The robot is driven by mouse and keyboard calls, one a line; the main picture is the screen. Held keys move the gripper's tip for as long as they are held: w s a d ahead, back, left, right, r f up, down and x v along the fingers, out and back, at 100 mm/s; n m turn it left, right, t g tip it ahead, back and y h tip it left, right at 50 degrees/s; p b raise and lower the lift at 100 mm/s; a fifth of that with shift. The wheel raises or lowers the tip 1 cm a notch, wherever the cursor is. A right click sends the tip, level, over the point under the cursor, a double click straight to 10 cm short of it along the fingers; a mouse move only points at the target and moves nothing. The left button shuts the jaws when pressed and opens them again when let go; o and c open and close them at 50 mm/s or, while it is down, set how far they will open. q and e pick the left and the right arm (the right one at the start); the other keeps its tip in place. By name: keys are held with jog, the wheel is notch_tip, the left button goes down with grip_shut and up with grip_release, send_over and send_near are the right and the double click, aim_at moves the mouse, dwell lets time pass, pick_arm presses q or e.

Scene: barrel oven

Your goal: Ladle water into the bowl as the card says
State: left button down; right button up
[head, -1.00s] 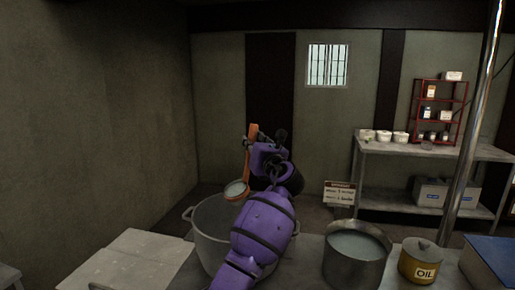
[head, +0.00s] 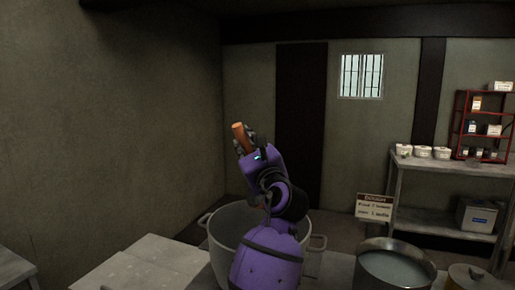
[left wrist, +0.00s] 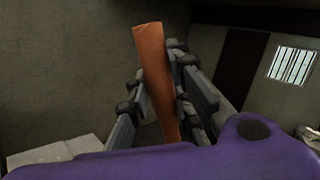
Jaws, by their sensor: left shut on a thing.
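My left gripper (head: 246,142) is shut on the orange-brown handle of the ladle (head: 238,130), above the far side of the big grey bowl (head: 222,238). The handle also shows between the fingers in the left wrist view (left wrist: 158,80). The ladle's cup is hidden, so I cannot tell whether it holds water. My arm covers much of the bowl, and its contents cannot be made out. A pot of water (head: 370,272) stands to the right of the bowl. The card (head: 374,207) stands behind the pot; its small lines are hard to read. My right gripper is out of view.
A lidded tin (head: 468,276) is partly cut off at the lower right. A pale board (head: 150,262) lies left of the bowl. A grey side table (head: 450,164) holds several white tubs (head: 422,152) and a red rack (head: 484,126). The air above the bowl is otherwise open.

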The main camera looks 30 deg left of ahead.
pick_arm(q)
jog(key=s+a+f+n+g+y+b, duration=0.2)
jog(key=s+a+f+n+g+b, duration=0.2)
jog(key=s+f+n+b, duration=0.3)
jog(key=s+f+n, duration=0.1)
jog(key=s+n, duration=0.1)
jog(key=n, duration=0.3)
jog(key=shift+g+y+b, duration=0.3)
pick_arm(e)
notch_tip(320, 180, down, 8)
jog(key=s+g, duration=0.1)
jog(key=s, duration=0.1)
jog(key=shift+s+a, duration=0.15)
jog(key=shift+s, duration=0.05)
pick_arm(q)
jog(key=shift+f, duration=0.1)
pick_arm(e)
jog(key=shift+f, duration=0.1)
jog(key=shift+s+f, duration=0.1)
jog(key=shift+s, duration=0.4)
